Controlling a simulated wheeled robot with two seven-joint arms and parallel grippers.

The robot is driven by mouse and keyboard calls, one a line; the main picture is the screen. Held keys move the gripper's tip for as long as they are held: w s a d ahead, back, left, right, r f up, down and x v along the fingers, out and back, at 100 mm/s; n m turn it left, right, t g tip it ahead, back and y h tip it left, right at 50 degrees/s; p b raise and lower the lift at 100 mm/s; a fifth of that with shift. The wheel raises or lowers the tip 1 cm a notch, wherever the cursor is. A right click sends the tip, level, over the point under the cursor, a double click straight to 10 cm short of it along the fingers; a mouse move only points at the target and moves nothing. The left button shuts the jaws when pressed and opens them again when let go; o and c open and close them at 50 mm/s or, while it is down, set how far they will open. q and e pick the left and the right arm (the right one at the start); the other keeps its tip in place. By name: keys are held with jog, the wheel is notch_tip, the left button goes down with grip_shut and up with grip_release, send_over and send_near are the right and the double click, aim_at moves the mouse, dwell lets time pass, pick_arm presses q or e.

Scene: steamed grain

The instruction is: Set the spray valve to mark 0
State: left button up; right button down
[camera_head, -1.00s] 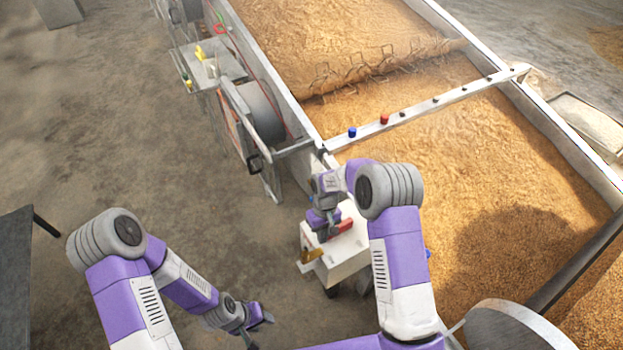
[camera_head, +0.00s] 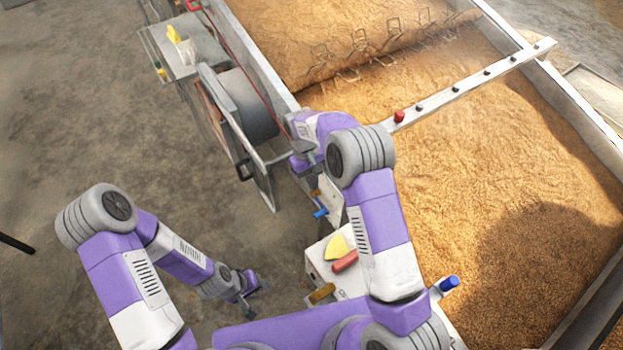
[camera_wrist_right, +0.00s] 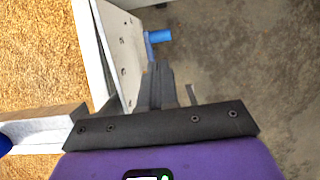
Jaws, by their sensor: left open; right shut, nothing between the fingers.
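A blue handle (camera_head: 320,213) sticks out low on the outer side of the grain trough, below my right gripper. It also shows in the right wrist view (camera_wrist_right: 158,37), beside a pale plate (camera_wrist_right: 120,45) and just beyond the fingertips. I take it for the spray valve but cannot be sure; no mark 0 is readable. My right gripper (camera_head: 303,165) is shut and empty, at the trough's near corner; its dark fingers (camera_wrist_right: 160,80) are apart from or barely near the handle. My left gripper (camera_head: 250,298) is open and empty over the floor.
The trough's grain bed (camera_head: 440,190) fills the right side. A bar (camera_head: 470,88) with a red knob (camera_head: 399,116) crosses it. A white box (camera_head: 325,262) carries a yellow piece and a red block. A reel (camera_head: 247,105) stands at the trough's left. Floor at left is clear.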

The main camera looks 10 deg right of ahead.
aim_at(320, 213)
jog(key=b+x, duration=0.2)
jog(key=x, duration=0.9)
jog(key=shift+b, duration=0.4)
jog(key=shift+f, duration=0.2)
jog(key=shift+s+d+f+b, duration=0.15)
jog(key=shift+f+b, duration=0.15)
jog(key=shift+f, duration=0.2)
jog(key=shift+s+f, duration=0.1)
jog(key=shift+s, duration=0.2)
jog(key=shift+f, duration=0.15)
jog(key=shift+r+p, duration=0.3)
jog(key=shift+r, duration=0.15)
jog(key=p+v, duration=0.4)
jog(key=v, duration=1)
jog(key=shift+s+d+r+p, duration=0.15)
jog(key=shift+s+r+p, duration=0.15)
jog(key=shift+p, duration=0.1)
